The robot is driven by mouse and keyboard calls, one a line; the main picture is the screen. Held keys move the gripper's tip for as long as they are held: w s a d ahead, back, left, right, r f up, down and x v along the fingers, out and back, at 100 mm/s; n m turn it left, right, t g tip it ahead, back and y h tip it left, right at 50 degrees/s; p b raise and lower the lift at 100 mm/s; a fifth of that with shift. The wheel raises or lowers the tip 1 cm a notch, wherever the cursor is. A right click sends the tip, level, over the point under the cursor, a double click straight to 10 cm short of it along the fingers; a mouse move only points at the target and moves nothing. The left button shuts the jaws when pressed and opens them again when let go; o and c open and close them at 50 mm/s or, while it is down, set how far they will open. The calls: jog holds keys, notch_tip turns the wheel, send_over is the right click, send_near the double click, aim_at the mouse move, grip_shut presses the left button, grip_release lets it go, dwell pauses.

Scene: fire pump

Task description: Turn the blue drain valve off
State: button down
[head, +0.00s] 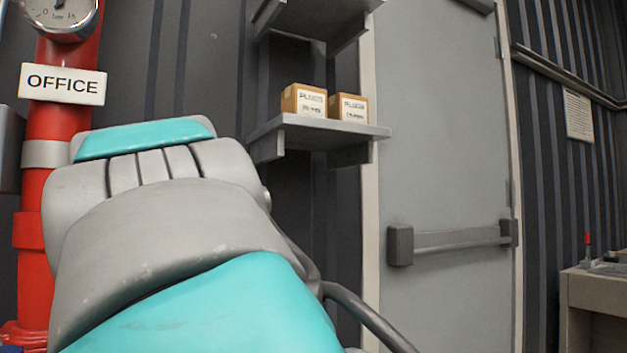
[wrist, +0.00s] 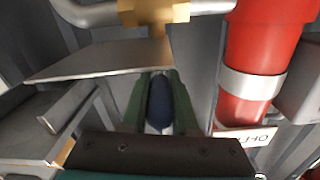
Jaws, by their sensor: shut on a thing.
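The blue drain valve handle (wrist: 160,103) shows in the wrist view as a dark blue grip between the two green fingers of my gripper (wrist: 160,92). The fingers are shut on it, one on each side. A brass valve body (wrist: 153,11) sits just beyond the handle at the top of the wrist view, with a silver pipe (wrist: 90,13) running through it. How the handle joins the brass body is partly hidden. In the head view my own arm covers the valve and my gripper.
A red pipe (head: 52,150) with an OFFICE sign (head: 63,84) and a gauge (head: 62,14) stands at left, close to my arm. A shelf (head: 352,132) holds two boxes (head: 303,101). A grey door (head: 440,150) has a push bar (head: 455,240). A bench (head: 598,290) stands far right.

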jog(key=shift+f, duration=0.1)
jog(key=c, duration=0.9)
grip_release()
jog(key=shift+s+a, duration=0.1)
jog(key=shift+s, duration=0.05)
jog(key=shift+o, duration=1.1)
